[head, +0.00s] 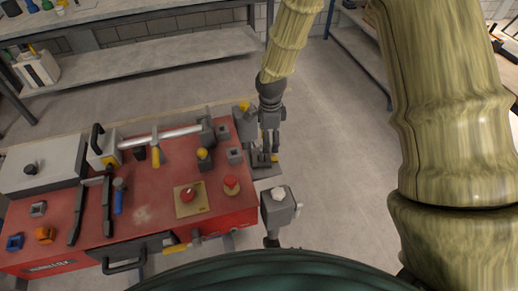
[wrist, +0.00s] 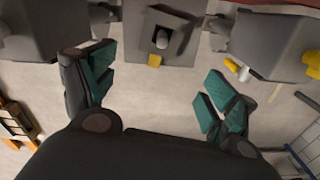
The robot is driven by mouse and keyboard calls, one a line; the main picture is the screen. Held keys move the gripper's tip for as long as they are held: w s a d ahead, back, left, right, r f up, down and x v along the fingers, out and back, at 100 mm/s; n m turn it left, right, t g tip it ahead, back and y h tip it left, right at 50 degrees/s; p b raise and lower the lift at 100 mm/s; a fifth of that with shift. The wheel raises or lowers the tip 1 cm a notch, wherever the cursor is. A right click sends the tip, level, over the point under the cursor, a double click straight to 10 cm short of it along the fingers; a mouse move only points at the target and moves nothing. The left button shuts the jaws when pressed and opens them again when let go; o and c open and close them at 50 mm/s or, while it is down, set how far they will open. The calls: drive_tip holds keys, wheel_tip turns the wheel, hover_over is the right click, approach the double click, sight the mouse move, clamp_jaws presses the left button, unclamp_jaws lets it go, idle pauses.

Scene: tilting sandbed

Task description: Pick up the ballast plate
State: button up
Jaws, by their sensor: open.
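A grey plate with a short upright knob, which looks like the ballast plate (wrist: 179,22), lies between two grey blocks at the top of the wrist view. A yellow tab (wrist: 154,60) sits at its near edge. In the head view the plate (head: 265,172) is by the right end of the red bench, partly hidden by my gripper (head: 269,149). My gripper also shows in the wrist view (wrist: 156,85), with its teal-padded fingers wide apart and nothing between them. The knob is ahead of the fingertips, not between them. I cannot tell the remaining height.
Grey blocks stand on either side of the plate, one farther back (head: 246,127) and one nearer (head: 279,208). The red bench (head: 143,214) to the left carries tools, knobs and a red button. Open floor (head: 337,140) lies to the right.

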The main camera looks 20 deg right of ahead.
sight(268, 158)
drive_tip(key=shift+s+d+f+p, duration=0.1)
drive_tip(key=shift+s+f+p, duration=0.4)
drive_tip(key=shift+f, duration=0.3)
drive_tip(key=shift+s+f, duration=0.15)
drive_tip(key=shift+f, duration=0.2)
drive_tip(key=f, duration=0.1)
drive_tip(key=w+f, duration=0.1)
drive_tip(key=shift+f+p, duration=0.3)
drive_tip(key=shift+f, duration=0.05)
drive_tip(key=shift+s, duration=0.25)
drive_tip(key=shift+f, duration=0.1)
drive_tip(key=shift+w+f+p, duration=0.2)
drive_tip(key=shift+f+p, duration=0.8)
drive_tip(key=shift+f, duration=0.1)
drive_tip(key=shift+f+p, duration=0.55)
drive_tip(key=shift+f, duration=0.9)
